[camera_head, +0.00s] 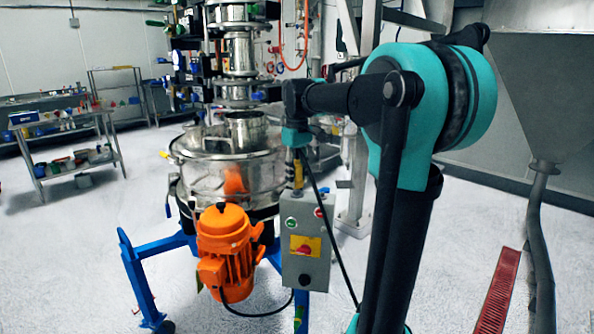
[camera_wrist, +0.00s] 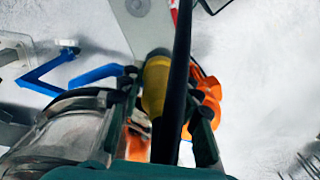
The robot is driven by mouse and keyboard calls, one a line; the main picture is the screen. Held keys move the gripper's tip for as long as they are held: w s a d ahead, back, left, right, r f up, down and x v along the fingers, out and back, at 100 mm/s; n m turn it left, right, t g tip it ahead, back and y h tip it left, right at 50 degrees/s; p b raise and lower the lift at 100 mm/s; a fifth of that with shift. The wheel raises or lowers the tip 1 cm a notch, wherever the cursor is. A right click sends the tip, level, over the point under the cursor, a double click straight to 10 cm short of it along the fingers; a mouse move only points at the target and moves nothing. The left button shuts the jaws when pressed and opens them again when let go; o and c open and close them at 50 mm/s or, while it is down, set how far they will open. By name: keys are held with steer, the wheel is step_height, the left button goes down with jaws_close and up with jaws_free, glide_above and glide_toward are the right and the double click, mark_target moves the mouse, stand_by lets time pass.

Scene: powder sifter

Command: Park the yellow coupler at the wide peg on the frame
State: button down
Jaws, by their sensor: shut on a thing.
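The yellow coupler (camera_head: 298,172) hangs upright below my gripper (camera_head: 297,148), just above the grey control box. In the wrist view the coupler (camera_wrist: 155,86) sits between the two dark fingers of my gripper (camera_wrist: 160,92), which is shut on it. A black hose or cable (camera_wrist: 181,60) runs across the view beside the coupler and hides part of it. In the head view a black cable trails down from there, past the box. I cannot make out the wide peg on the frame in either view.
The grey control box (camera_head: 308,262) and orange motor (camera_head: 228,250) are close below my gripper. The steel sifter (camera_head: 225,172) stands to the left on a blue frame (camera_head: 140,282). A large hopper (camera_head: 545,75) is at right. The floor at left is open.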

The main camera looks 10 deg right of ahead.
steer(key=shift+f, duration=0.45)
steer(key=shift+f, duration=0.75)
stand_by(1.2)
steer(key=c, duration=1)
jaws_free()
